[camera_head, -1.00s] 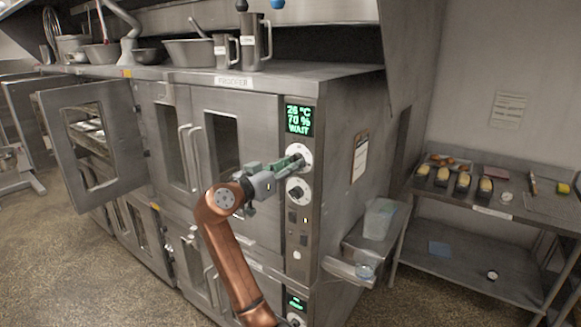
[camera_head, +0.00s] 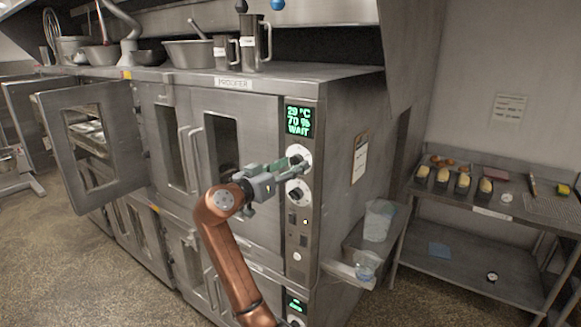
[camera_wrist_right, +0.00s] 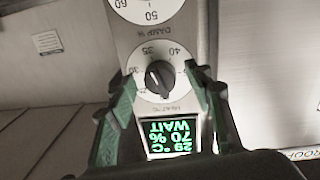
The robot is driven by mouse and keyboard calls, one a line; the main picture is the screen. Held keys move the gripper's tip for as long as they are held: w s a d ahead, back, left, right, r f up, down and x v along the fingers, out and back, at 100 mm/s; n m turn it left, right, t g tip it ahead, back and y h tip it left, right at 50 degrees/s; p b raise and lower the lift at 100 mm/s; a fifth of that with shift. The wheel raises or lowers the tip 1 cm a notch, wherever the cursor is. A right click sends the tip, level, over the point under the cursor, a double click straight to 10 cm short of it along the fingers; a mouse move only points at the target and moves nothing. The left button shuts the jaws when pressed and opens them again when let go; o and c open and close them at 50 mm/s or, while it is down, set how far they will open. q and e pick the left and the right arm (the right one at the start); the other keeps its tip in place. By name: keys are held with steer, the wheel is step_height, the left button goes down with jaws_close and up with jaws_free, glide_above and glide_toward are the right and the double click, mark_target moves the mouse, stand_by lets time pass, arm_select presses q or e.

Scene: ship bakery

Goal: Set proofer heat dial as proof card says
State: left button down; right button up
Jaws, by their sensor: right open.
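The proofer (camera_head: 235,110) is a steel cabinet with a control strip at its right front edge. Its green display (camera_head: 298,121) reads 29 °C, 70 %, WAIT; it shows upside down in the right wrist view (camera_wrist_right: 170,137). The heat dial (camera_head: 299,156) is white with a dark knob; in the right wrist view the dial (camera_wrist_right: 160,76) shows 35 and 40, and I cannot tell its exact setting. My right gripper (camera_head: 288,168) is open, its green fingers either side of the knob in the wrist view (camera_wrist_right: 165,100). A card (camera_head: 360,158), unreadable here, hangs on the proofer's side.
The damp dial (camera_head: 298,191) sits just below the heat dial. An open oven door (camera_head: 95,150) stands out at left. A steel shelf table (camera_head: 520,205) with loaves stands at right. A clear container (camera_head: 379,220) sits by the proofer's side.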

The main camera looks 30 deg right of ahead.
steer(key=v, duration=1.2)
steer(key=shift+w+f, duration=0.1)
steer(key=shift+w, duration=0.05)
